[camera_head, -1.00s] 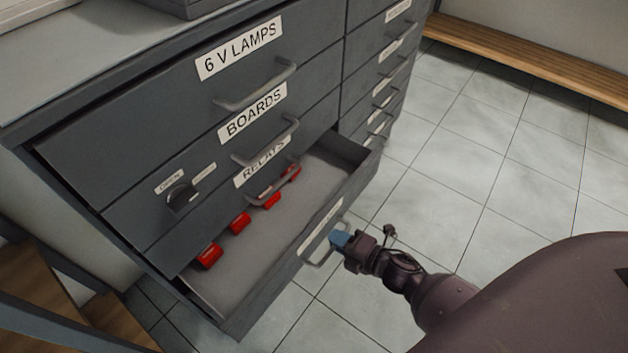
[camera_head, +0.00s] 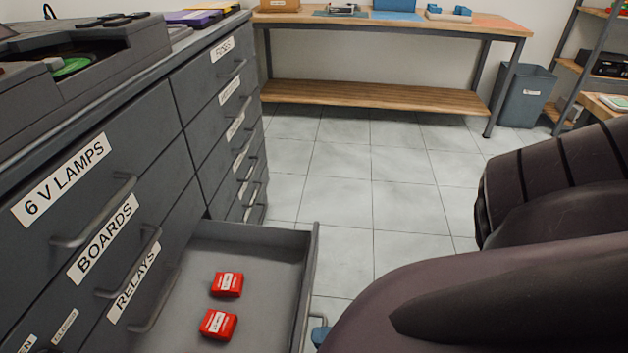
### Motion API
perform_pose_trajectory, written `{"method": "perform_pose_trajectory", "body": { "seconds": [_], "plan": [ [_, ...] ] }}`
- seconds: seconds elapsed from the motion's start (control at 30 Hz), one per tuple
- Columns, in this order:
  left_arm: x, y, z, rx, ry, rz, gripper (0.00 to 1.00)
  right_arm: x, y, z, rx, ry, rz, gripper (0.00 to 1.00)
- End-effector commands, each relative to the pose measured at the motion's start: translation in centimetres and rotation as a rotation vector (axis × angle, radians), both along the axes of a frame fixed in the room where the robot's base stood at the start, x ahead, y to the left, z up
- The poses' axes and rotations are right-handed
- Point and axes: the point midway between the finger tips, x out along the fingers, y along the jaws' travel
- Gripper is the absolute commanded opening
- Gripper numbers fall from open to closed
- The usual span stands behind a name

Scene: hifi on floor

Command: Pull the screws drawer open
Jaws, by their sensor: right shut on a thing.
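A deep grey drawer (camera_head: 308,275) stands pulled out below the drawer labelled RELAYS (camera_head: 133,283). Its front faces away from me, so its label cannot be read in this view. Two red boxes (camera_head: 227,284) (camera_head: 218,324) lie on its floor. My right gripper (camera_head: 319,335) shows only as a bit of blue fingertip at the outer side of the drawer front, by the grey handle (camera_head: 316,319). It is shut on the handle; my own dark arm hides most of the grip. My left gripper is not in view.
Shut drawers labelled 6 V LAMPS (camera_head: 62,180) and BOARDS (camera_head: 103,238) are above. A column of shut drawers (camera_head: 238,125) stands beyond. The tiled floor (camera_head: 400,200) is clear up to a wooden bench (camera_head: 390,97) and a grey bin (camera_head: 524,95).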

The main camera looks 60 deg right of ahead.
Motion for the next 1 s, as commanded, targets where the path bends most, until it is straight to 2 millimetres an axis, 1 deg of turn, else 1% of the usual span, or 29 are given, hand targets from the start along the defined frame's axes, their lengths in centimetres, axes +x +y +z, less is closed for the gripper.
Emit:
{"method": "perform_pose_trajectory", "body": {
  "seconds": [0.27, 0.3, 0.43, 0.47, 0.77, 0.87, 1.0],
  "plan": [
    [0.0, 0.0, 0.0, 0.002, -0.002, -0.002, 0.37, 0.0, 0.0, 0.0, 0.0, -0.001, 0.0, 0.0],
    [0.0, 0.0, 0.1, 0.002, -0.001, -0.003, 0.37, 0.0, 0.0, 0.0, 0.0, -0.001, 0.0, 0.14],
    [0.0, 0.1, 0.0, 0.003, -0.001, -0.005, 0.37, 0.0, 0.0, 0.0, 0.0, -0.001, 0.0, 0.34],
    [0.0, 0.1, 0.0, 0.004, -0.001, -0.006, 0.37, 0.0, 0.0, 0.0, 0.0, -0.001, 0.0, 0.36],
    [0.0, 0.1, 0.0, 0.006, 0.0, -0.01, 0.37, -0.1, -0.1, 0.1, 0.0, 0.0, 0.0, 0.36],
    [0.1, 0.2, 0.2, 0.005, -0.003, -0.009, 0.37, -0.8, -0.3, 0.2, 0.0, 0.0, 0.0, 0.36],
    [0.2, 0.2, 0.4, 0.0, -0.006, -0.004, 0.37, -2.7, -1.0, 0.8, -0.001, -0.001, -0.001, 0.36]
  ]
}}
